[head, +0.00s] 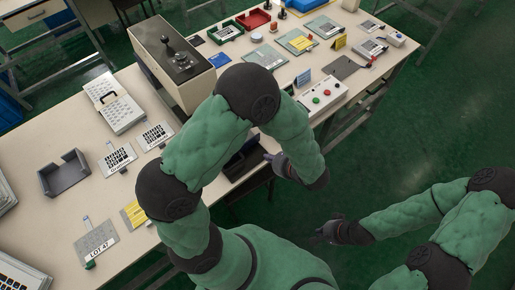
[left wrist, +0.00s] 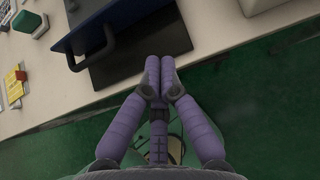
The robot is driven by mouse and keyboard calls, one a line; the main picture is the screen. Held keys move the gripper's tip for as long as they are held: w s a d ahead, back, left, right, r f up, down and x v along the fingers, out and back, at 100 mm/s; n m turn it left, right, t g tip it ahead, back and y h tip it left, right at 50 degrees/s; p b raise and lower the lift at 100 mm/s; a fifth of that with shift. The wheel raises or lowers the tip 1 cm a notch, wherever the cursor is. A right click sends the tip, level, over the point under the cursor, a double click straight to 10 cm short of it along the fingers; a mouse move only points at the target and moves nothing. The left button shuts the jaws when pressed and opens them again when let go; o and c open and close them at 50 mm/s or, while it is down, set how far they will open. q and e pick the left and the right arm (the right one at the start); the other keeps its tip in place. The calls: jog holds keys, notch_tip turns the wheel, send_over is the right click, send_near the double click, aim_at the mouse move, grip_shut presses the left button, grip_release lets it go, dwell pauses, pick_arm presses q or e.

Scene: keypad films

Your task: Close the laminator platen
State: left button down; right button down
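A tall beige machine (head: 186,88), which I take to be the laminator, stands at the table's back left, with a black knob on its grey top. A black plate (head: 236,168) lies at the table's front edge, partly hidden by my left arm. I take it to be the platen. My right gripper (head: 318,238) hangs over the floor, apart from everything.
A dark open holder (head: 64,174), keypad sheets (head: 117,159) and a LOT 47 card (head: 97,240) lie on the left. The floor in front of the table is clear.

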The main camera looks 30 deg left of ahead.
aim_at(251, 146)
pick_arm(q)
jog(key=a+f, duration=0.1)
jog(key=w+a+f+b, duration=0.1)
jog(key=a, duration=0.1)
jog(key=w+a+f, duration=0.1)
jog(key=a, duration=0.1)
jog(key=shift+w+a, duration=0.1)
jog(key=shift+a, duration=0.15)
jog(key=shift+w+a+r+b, duration=0.1)
jog(key=shift+w+a+b, duration=0.2)
jog(key=shift+a, duration=0.25)
jog(key=w+a, duration=0.1)
jog(key=a, duration=0.3)
jog(key=w+a+b, duration=0.1)
jog(key=w+a, duration=0.1)
jog(key=a, duration=0.2)
jog(key=w+a+b, duration=0.1)
jog(key=w+a, duration=0.1)
jog(key=a, duration=0.3)
jog(key=shift+w, duration=0.15)
jog(key=shift+d, duration=0.15)
